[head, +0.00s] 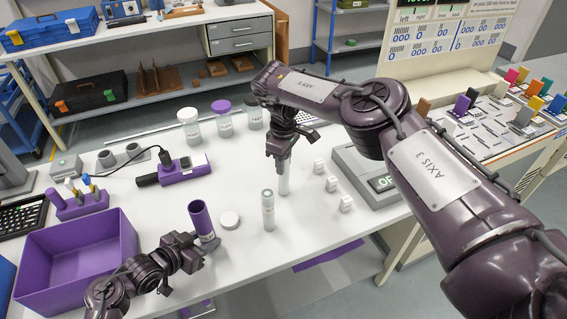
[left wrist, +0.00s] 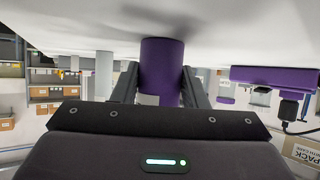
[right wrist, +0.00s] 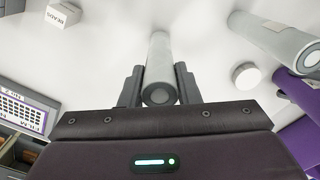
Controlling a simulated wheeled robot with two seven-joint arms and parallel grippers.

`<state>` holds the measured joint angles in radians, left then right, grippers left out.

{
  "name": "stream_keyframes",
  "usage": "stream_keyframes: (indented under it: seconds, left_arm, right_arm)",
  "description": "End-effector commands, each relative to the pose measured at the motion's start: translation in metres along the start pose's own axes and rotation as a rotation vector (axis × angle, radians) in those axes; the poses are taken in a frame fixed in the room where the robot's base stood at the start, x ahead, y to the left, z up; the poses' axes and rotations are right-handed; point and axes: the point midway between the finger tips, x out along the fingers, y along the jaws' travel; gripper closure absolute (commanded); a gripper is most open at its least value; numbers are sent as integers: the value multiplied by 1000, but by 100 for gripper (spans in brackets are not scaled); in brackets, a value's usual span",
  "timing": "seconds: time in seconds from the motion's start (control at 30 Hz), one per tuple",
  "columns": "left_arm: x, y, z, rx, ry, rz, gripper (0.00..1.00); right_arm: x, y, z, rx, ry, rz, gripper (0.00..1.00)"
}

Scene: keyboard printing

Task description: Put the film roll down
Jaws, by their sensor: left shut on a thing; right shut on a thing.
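My right gripper (head: 284,158) is shut on a slim pale grey roll (head: 284,182), held upright; it also shows between the fingers in the right wrist view (right wrist: 160,62). Its lower end is at or just above the table; I cannot tell if it touches. A similar grey roll (head: 267,212) stands upright to its left and nearer. My left gripper (head: 206,243) is shut on an open-topped purple tube (head: 202,220), upright; it fills the jaws in the left wrist view (left wrist: 161,68). A round white cap (head: 229,220) lies right of the tube.
Several small white labelled blocks (head: 332,184) stand right of the held roll, before a grey scale (head: 362,170). Lidded jars (head: 222,118) stand behind. A purple bin (head: 75,255) is at the front left, and a purple handheld device (head: 185,168) lies behind the tube.

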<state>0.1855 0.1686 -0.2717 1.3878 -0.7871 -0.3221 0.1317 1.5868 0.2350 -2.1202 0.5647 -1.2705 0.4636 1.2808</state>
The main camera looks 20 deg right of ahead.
Motion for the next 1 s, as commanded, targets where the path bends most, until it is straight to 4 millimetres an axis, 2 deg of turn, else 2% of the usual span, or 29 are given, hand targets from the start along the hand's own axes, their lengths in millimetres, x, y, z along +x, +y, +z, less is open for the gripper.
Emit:
stream_keyframes:
  seconds: [0.37, 0.4, 0.57, 0.87, 1.0]
  left_arm:
    - [0, 0, 1, -1, -2, 0, 73]
    - [0, 0, 1, -1, -2, 0, 73]
    - [0, 0, 1, -1, -1, 0, 73]
    - [0, 0, 1, -1, -1, 0, 73]
    - [0, 0, 1, -1, -1, 0, 73]
  right_arm:
    - [8, 0, 0, 1, 0, 0, 100]
    - [8, 0, 0, 1, 0, 0, 69]
    - [8, 0, 0, 1, 1, 0, 49]
    - [6, 0, 0, 1, 1, 0, 49]
    - [-8, 1, -1, 2, 4, 0, 49]
